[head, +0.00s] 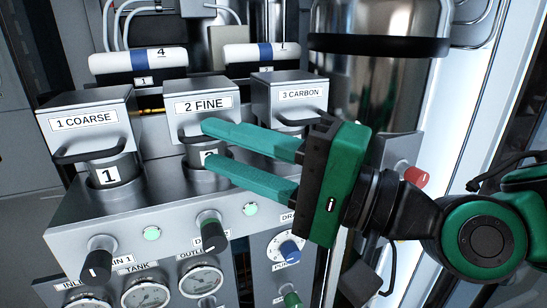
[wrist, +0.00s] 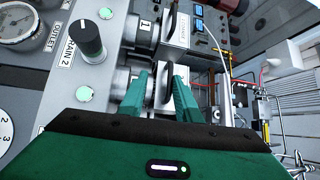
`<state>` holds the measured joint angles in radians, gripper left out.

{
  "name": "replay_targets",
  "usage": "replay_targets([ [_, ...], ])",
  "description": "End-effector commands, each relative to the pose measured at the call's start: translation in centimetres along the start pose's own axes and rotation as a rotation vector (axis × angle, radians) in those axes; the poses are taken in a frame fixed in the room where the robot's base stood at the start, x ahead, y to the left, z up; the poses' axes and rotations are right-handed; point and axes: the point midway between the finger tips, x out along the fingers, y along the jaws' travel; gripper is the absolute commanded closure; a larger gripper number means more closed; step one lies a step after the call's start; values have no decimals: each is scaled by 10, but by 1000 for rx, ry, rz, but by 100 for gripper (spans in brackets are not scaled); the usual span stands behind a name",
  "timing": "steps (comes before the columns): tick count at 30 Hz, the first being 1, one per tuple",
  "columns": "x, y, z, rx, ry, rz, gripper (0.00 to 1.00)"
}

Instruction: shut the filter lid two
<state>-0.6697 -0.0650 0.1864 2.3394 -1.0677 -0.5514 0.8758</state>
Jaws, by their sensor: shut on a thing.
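Filter lid two (head: 211,93) is a grey metal box lid labelled "2 FINE", in the middle of the row in the head view. Below it is a canister mostly covered by my fingers. My gripper (head: 207,143) has teal fingers reaching in from the right, one above the other, at the lid's front handle. In the wrist view my gripper (wrist: 161,74) has the dark handle (wrist: 164,88) between its fingers and is shut on it. The lid's exact angle is hard to tell, and the fingers hide part of its lower front.
The "1 COARSE" lid (head: 88,120) stands at left, the "3 CARBON" lid (head: 290,93) at right. Knobs (head: 212,230) and gauges (head: 146,293) project from the panel below. A large steel cylinder (head: 360,80) stands behind my gripper. White cartridges (head: 137,60) lie behind the lids.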

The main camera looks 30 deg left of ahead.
Motion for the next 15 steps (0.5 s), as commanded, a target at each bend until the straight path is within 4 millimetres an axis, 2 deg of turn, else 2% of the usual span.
replay_targets([
  [1,-10,8,-3,5,9,16,85],
  [9,-61,5,-3,5,9,10,85],
  [15,-89,3,-1,4,4,5,85],
])
